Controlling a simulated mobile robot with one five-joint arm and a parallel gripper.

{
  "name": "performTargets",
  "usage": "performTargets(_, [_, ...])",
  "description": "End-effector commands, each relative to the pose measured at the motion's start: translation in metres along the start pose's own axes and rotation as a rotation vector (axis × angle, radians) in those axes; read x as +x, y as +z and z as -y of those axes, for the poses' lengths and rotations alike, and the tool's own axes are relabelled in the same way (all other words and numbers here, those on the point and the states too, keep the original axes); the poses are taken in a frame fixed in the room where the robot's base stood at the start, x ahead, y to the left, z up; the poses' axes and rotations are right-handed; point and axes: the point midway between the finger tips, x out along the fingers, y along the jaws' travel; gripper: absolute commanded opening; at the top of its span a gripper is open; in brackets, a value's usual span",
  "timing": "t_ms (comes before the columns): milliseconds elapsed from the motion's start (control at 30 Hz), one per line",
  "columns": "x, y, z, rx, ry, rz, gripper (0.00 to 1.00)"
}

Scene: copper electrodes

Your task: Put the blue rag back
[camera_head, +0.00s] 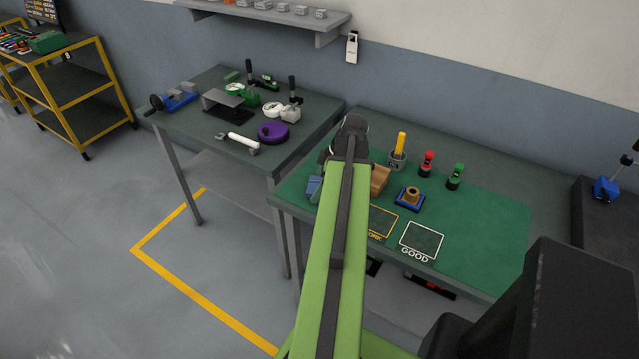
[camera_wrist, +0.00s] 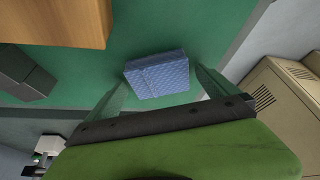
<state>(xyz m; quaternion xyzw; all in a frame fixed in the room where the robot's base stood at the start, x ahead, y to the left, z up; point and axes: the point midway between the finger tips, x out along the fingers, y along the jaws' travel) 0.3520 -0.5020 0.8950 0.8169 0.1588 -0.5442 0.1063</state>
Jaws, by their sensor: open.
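The blue rag (camera_wrist: 158,75) is a folded, patterned block on the green mat (camera_wrist: 205,22) in the wrist view. In the head view a part of the blue rag (camera_head: 314,188) shows at the mat's left end, beside my arm. My gripper (camera_wrist: 160,88) is open, with one finger on each side of the rag in the wrist view. I cannot tell whether the fingers touch it. In the head view my arm hides the gripper's fingers and part of the rag.
A wooden block (camera_head: 380,180) is close to my gripper. A cup with a yellow handle (camera_head: 398,160), red (camera_head: 427,164) and green (camera_head: 455,177) tools and a blue-based fixture (camera_head: 410,198) stand to the right. The marked GOOD square (camera_head: 421,240) is empty.

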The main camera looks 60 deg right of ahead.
Motion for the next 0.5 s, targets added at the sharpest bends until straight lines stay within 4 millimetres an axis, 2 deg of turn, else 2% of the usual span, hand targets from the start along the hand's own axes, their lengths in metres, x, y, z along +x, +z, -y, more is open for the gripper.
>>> performTargets(167, [-0.029,-0.003,0.000,0.001,0.000,0.000,0.98])
performTargets(500, [-0.107,-0.004,0.000,0.002,0.001,0.000,0.98])
